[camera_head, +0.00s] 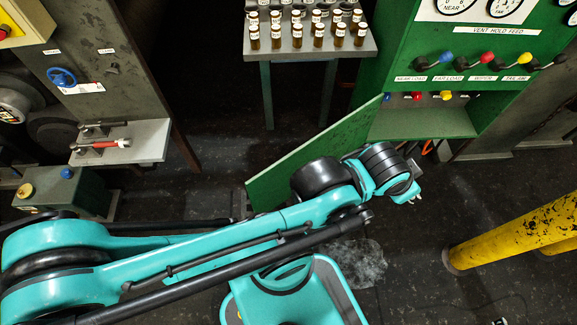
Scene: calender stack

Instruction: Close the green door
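The green door (290,166) stands swung open from the green cabinet (421,122), reaching down and left from the cabinet's left side. My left arm crosses in front of the door and hides its lower right part. My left gripper (415,198) is at the arm's end, to the right of the door and below the cabinet in the picture. Its fingertips are small and partly hidden by the wrist, so I cannot tell whether it is open or shut. I see nothing held in it. My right gripper is not in view.
A yellow post (515,232) stands at the right. A small table (350,45) with several brown bottles stands behind the door. The cabinet carries levers with coloured knobs (485,57). A grey shelf (145,142) is at the left. Dark floor is clear between the cabinet and post.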

